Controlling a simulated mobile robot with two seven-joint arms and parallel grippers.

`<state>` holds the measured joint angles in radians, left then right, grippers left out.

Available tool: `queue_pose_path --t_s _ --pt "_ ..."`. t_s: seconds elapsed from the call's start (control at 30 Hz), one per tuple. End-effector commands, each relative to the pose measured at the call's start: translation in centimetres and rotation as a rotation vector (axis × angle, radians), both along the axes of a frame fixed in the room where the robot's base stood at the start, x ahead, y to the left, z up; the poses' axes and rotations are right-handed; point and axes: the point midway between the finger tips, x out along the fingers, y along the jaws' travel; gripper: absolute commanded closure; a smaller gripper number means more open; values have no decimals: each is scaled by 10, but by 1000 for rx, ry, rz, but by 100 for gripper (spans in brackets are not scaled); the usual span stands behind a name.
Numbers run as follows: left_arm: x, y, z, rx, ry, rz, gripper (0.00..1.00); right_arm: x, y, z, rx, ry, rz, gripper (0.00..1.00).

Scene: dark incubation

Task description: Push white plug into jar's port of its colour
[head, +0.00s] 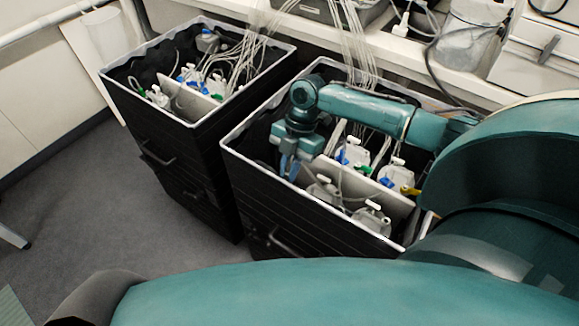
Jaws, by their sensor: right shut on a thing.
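My right gripper (288,168) points down inside the near-left part of the right black bin (300,221). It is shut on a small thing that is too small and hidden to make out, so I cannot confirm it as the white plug. To its right are several white-capped jars, among them a front jar (371,217), another front jar (322,190) and a back jar (396,176). Blue, green and yellow fittings show among the jars. A white port cannot be told apart at this size. My left gripper is out of view.
A pale divider (345,178) crosses the right bin beside my gripper. Thin clear tubes (347,40) hang into the bin from above. The left black bin (195,135) holds more jars and tubes. A white bench (405,52) runs behind; grey floor (95,205) is free at left.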

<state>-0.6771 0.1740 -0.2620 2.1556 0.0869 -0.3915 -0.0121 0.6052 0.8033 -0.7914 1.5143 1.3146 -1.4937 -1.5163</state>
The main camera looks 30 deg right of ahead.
Motion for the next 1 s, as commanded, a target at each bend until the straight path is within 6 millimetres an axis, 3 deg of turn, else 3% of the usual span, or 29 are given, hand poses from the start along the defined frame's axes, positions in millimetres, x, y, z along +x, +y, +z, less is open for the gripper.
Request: queue_pose_path --t_s 1.0 --pt "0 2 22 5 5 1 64 0 0 23 0 0 0 100"
